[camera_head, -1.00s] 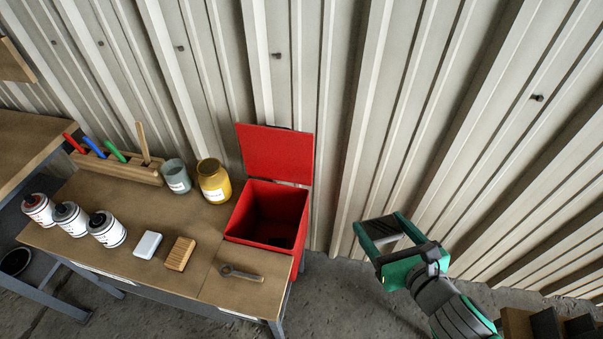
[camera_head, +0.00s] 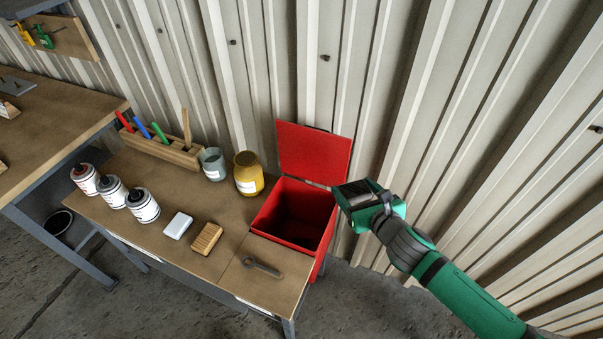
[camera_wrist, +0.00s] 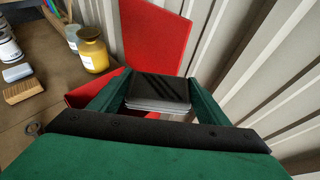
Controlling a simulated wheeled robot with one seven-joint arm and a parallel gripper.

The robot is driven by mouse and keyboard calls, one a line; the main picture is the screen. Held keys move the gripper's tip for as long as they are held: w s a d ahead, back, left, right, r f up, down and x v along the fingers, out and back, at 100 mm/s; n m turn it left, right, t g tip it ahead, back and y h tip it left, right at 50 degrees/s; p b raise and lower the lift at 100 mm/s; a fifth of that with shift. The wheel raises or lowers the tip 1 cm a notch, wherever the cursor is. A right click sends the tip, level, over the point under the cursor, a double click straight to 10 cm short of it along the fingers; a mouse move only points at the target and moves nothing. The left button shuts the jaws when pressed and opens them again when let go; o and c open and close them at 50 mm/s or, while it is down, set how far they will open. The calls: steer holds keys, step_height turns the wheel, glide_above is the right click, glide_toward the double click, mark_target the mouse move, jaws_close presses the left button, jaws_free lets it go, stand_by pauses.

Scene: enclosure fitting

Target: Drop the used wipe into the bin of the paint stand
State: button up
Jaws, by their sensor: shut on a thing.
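The used wipe (camera_wrist: 160,88) looks like a flat, dark grey folded pad with paler layered edges. My gripper (camera_head: 357,190) is shut on it; the wrist view shows the pad between the two green fingers (camera_wrist: 158,92). The red bin (camera_head: 322,247) stands at the right end of the paint stand (camera_head: 190,237), its lid (camera_head: 313,150) upright behind the opening. In the head view my gripper is just right of the bin, around rim height or above. In the wrist view the gripper hides most of the bin, and the lid (camera_wrist: 152,38) rises behind the wipe.
A yellow jar (camera_head: 249,178) and a grey jar (camera_head: 213,165) stand left of the bin. Several paint cans (camera_head: 143,207), a white block (camera_head: 178,226), a wooden block (camera_head: 206,238) and a wrench (camera_head: 262,266) are on the stand. A corrugated wall (camera_head: 430,110) is close behind.

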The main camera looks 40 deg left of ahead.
steer(key=s+a+f+n+g+y, duration=0.1)
steer(key=a+f, duration=0.1)
steer(key=a, duration=0.6)
steer(key=a+f+n+g, duration=0.1)
steer(key=a+f, duration=0.1)
steer(key=a, duration=0.7)
steer(key=shift+s+f, duration=0.15)
steer(key=shift+f, duration=2.7)
steer(key=o, duration=1.1)
steer(key=v, duration=1.1)
